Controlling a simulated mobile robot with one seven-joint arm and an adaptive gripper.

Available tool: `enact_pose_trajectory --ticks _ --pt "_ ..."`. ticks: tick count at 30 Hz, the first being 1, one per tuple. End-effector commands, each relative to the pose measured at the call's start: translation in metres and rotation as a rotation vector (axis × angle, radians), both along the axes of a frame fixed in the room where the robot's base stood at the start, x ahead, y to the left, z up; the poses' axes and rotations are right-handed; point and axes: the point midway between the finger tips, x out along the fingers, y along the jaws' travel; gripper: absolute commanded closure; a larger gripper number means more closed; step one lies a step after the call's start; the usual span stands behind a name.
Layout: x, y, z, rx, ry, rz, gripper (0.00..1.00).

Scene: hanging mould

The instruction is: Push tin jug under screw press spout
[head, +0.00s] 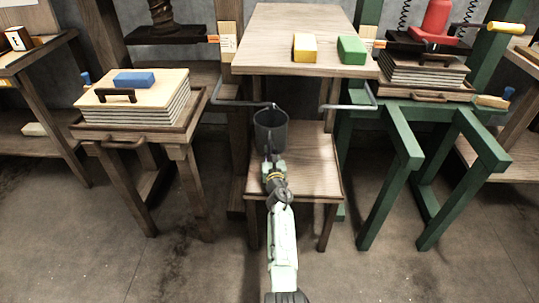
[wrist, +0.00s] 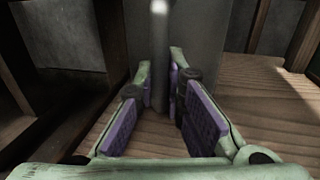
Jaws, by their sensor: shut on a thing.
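The tin jug (head: 271,128) is a dark grey open-topped vessel at the left rear of a low wooden stand (head: 310,170). It looks upright. A grey pipe spout (head: 240,104) runs from the left wooden press and ends at about the jug's rim. A second grey pipe spout (head: 350,107) comes from the green press and ends to the jug's right. My gripper (head: 271,163) is on the near side of the jug, shut on its handle. In the wrist view the purple-padded fingers (wrist: 158,105) close around the handle, and the grey jug body (wrist: 190,45) stands behind.
A higher wooden table (head: 290,30) behind the jug holds a yellow block (head: 305,47) and a green block (head: 351,50). Stacked boards with a blue block (head: 134,79) stand at left. The green press frame (head: 395,160) stands at right. The stand's right side is clear.

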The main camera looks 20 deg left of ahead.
Motion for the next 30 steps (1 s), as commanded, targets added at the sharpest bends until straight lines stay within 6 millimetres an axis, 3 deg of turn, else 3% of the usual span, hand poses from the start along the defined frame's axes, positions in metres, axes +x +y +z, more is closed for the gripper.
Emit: enact_pose_trajectory --ticks 2,3,13,23,30 --pt "-0.001 -0.001 -0.003 -0.001 0.005 -0.002 1.0" --pt "-0.001 -0.001 -0.003 -0.001 0.005 -0.002 0.89" --pt "-0.001 -0.001 -0.002 0.0 0.003 -0.001 0.67" --pt "-0.002 -0.001 0.0 0.0 0.001 0.0 0.66" --pt "-0.027 -0.009 0.003 -0.001 0.004 -0.001 0.66"
